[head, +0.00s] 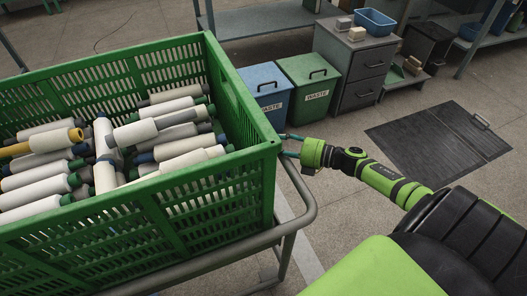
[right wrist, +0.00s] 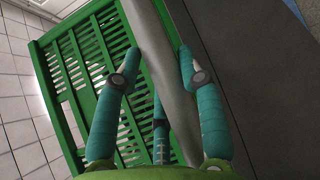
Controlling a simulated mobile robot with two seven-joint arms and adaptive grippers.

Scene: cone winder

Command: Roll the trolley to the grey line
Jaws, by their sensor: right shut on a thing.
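The trolley carries a large green slatted crate (head: 190,200) on a grey tube frame (head: 298,222), filling the left of the head view. The crate holds many pale yarn cones with coloured ends. My right gripper (head: 286,144) is at the crate's near right corner. In the right wrist view its teal fingers (right wrist: 158,65) are closed around a grey tube (right wrist: 160,70) beside the green crate wall (right wrist: 75,85). A pale grey strip (head: 304,258) shows on the floor right of the trolley, partly hidden by the frame. My left gripper is out of view.
A blue bin (head: 263,92) and a green waste bin (head: 310,86) stand behind the trolley. A grey drawer cabinet (head: 358,65) holding a blue tray (head: 375,22) is beside them. A dark floor mat (head: 440,140) lies at right. Speckled floor between is clear.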

